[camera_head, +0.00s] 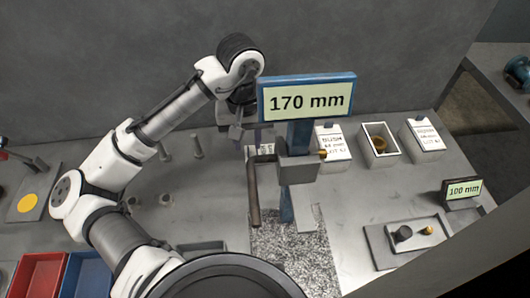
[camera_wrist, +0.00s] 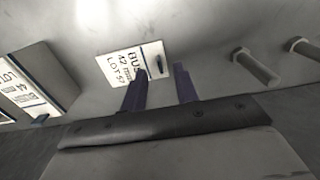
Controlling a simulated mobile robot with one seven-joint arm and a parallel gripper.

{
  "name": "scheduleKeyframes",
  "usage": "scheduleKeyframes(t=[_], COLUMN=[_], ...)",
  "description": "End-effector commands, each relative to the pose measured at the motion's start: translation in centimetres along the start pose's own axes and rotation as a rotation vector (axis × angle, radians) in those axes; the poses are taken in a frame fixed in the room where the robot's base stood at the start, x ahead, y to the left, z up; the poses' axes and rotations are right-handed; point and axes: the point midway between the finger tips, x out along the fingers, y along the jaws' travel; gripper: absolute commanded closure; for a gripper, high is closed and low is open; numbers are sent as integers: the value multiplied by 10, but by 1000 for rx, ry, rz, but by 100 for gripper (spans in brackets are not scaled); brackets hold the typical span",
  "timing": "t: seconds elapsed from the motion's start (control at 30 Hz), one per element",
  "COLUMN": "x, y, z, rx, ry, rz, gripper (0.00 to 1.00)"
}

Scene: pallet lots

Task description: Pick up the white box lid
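A white labelled lid (camera_wrist: 118,68) lies below my gripper in the wrist view, its print reading roughly "BUS 42 mm LOT 57". A small dark tab stands on it. In the head view only a small part of the lid (camera_head: 265,150) shows, beside the sign stand. My gripper (camera_wrist: 160,72) is open, its two purple fingers apart and nothing held between them. The fingertips overlap the lid's near edge in the wrist view; I cannot tell the height gap. In the head view my gripper (camera_head: 252,134) is partly hidden by the sign.
A "170 mm" sign (camera_head: 309,97) on a stand is close to the gripper's right. Two closed white boxes (camera_head: 333,143) (camera_head: 424,139) flank an open box (camera_head: 367,131) with a brass part. Grey pegs (camera_head: 197,147) stand left. A "100 mm" sign (camera_head: 462,190) is at right.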

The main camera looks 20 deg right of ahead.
Motion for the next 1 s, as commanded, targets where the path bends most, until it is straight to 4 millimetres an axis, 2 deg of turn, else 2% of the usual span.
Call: scheduleKeyframes(t=[0.1,0.2,0.43,0.67,1.0], x=[17,24,25,25,25], y=[0,0,0,0,0], z=[0,0,0,0,0], rx=[-2,-1,-1,-1,-1], ry=[-1,0,0,0,1], rz=[1,0,0,0,0], gripper=[70,70,70,99,100])
